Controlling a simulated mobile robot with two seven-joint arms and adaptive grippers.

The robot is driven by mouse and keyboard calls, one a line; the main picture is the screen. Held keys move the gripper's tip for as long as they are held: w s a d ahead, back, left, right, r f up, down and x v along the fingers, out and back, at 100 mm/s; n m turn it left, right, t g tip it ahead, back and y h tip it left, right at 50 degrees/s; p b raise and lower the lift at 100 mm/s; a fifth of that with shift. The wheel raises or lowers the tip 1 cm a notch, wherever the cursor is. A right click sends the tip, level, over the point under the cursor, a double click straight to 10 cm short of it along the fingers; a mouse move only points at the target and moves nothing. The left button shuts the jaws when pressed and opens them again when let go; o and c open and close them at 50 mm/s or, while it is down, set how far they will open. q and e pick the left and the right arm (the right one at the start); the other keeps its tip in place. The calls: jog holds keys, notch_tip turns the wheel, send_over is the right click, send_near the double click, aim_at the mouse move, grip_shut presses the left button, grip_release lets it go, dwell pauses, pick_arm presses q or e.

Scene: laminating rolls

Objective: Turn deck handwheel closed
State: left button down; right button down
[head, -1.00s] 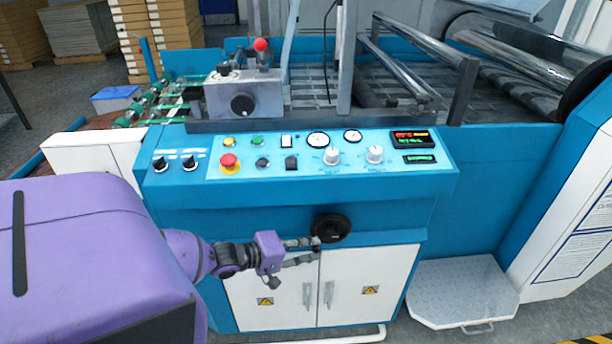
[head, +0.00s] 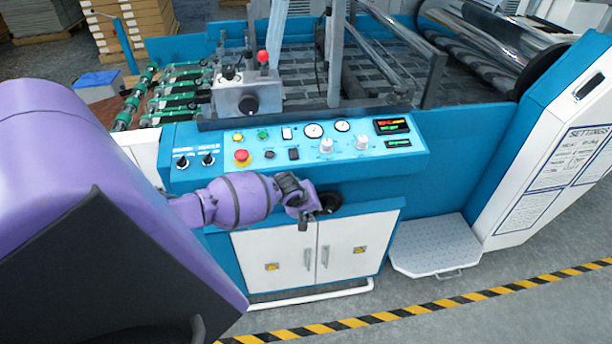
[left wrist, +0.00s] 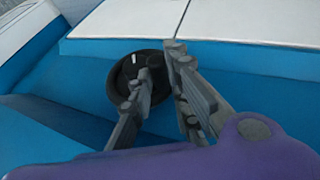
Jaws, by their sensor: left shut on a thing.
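The black deck handwheel (head: 331,201) sits on the blue front of the machine, just above the white cabinet doors. My left gripper (head: 315,210) is at its left side and covers part of it in the head view. In the left wrist view the handwheel (left wrist: 122,78) shows as a dark disc with a pale mark near its top. One finger of the left gripper (left wrist: 160,62) lies over the wheel's face and the other lies outside its rim; they are shut on the rim. My right gripper is not in view.
The control panel (head: 290,148), with knobs, gauges and a red emergency button (head: 241,157), is above the wheel. White cabinet doors (head: 345,245) lie below it. A grey step plate (head: 437,245) stands to the right. Yellow-black tape (head: 420,312) crosses the floor.

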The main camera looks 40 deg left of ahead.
pick_arm(q)
jog(key=shift+w+d+r, duration=0.25)
jog(key=shift+w+r, duration=0.1)
jog(key=shift+r, duration=0.05)
jog(key=shift+s+f, duration=0.1)
jog(key=c, duration=1.7)
grip_release()
jog(key=shift+f+g+y, duration=0.15)
jog(key=shift+g+y, duration=0.15)
jog(key=shift+g, duration=0.1)
jog(key=shift+s, duration=0.1)
jog(key=v, duration=1.2)
jog(key=shift+a, duration=0.1)
